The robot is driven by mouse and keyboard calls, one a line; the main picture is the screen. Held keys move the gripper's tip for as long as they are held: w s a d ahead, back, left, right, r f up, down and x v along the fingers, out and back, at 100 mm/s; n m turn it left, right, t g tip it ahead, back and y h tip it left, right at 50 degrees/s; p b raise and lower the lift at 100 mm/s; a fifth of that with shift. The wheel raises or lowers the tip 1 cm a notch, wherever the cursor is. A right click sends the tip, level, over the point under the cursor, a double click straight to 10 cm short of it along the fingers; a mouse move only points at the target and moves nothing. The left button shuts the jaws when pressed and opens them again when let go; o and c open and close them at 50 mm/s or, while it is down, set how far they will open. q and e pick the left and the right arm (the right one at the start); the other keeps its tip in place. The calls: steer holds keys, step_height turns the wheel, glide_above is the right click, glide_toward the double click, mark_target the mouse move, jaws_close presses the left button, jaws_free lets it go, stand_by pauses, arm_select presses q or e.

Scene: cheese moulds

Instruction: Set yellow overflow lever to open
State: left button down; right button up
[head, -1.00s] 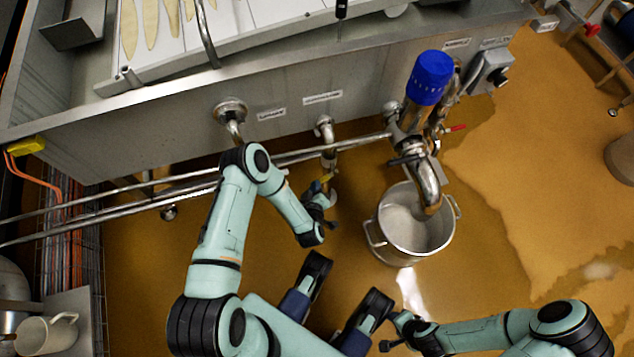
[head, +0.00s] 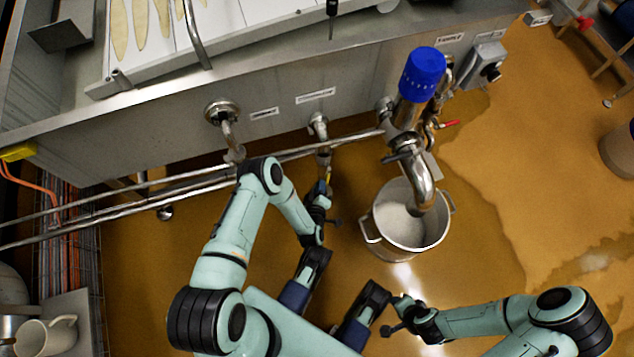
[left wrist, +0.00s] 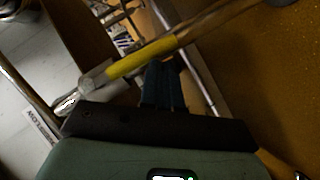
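The yellow-sleeved overflow lever (head: 328,176) is small in the head view, below the middle outlet pipe of the vat. In the left wrist view the yellow sleeve (left wrist: 140,58) lies slantwise on a metal bar. My left gripper (head: 320,195) is at the lever. In the left wrist view its dark fingers (left wrist: 164,84) are close together, and their tips meet the sleeve, which crosses them rather than lying between them. Whether they touch is hard to tell. My right gripper (head: 392,318) is low in the head view, away from the lever, its fingers too small to read.
A steel pot (head: 405,228) stands on the wet floor under a pipe with a blue cap (head: 423,72), right of my left gripper. Horizontal pipes (head: 140,190) run below the steel vat (head: 290,95). Open floor lies to the right.

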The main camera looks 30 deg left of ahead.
arm_select(q)
steer(key=shift+w+d+f, duration=0.15)
steer(key=shift+w+d, duration=0.05)
steer(key=shift+w, duration=0.05)
stand_by(0.5)
steer(key=shift+a, duration=0.1)
